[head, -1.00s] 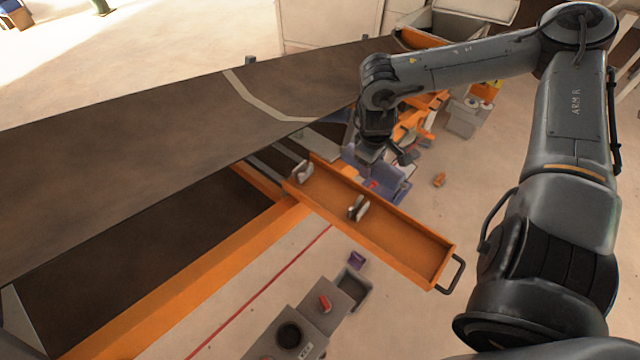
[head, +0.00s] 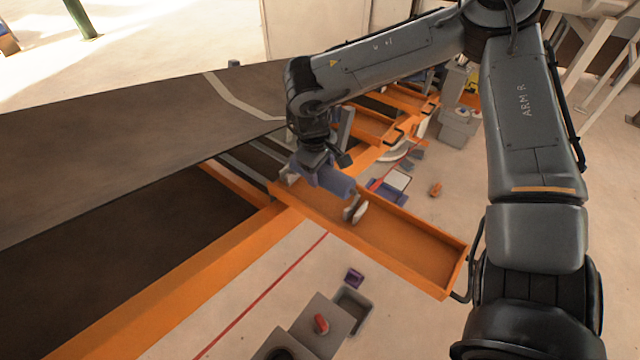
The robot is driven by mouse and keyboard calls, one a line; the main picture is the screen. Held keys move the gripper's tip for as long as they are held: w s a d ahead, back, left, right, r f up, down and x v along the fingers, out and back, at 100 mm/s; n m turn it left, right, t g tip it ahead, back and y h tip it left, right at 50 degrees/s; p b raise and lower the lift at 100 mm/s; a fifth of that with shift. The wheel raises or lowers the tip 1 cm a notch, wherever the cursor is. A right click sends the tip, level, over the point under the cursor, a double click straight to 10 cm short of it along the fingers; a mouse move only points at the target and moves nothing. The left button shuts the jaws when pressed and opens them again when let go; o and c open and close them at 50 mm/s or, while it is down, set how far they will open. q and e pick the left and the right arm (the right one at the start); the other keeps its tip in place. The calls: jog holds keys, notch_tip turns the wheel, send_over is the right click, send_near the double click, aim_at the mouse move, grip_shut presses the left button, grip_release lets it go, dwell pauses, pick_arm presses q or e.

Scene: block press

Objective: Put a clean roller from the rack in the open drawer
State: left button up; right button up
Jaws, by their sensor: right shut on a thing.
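My right gripper (head: 314,168) is shut on a blue-lavender roller (head: 337,181). The roller is over the inner half of the open orange drawer (head: 418,252), between a pale bracket at the drawer's inner end (head: 287,174) and a pale upright bracket near its middle (head: 355,209). Whether the roller touches the brackets I cannot tell. The fingertips are mostly hidden by the wrist and roller. A low blue and white holder (head: 391,184) stands behind the drawer; whether it is the rack is unclear. My left gripper is not in view.
The drawer's outer half is empty, with a dark handle (head: 470,270) at its end. A wide dark belt (head: 130,150) lies left. Grey boxes, one with a red knob (head: 321,323), stand in front. More orange drawers or trays (head: 380,125) lie behind.

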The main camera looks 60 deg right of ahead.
aim_at(320, 182)
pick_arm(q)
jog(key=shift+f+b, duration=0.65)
pick_arm(e)
jog(key=shift+f, duration=2)
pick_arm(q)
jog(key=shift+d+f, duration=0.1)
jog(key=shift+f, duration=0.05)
pick_arm(e)
jog(key=shift+f, duration=0.1)
pick_arm(q)
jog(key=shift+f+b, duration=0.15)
jog(key=shift+b, duration=0.15)
pick_arm(e)
jog(key=shift+f, duration=0.1)
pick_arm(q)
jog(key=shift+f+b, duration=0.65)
pick_arm(e)
jog(key=shift+f, duration=0.4)
jog(key=o, duration=1.5)
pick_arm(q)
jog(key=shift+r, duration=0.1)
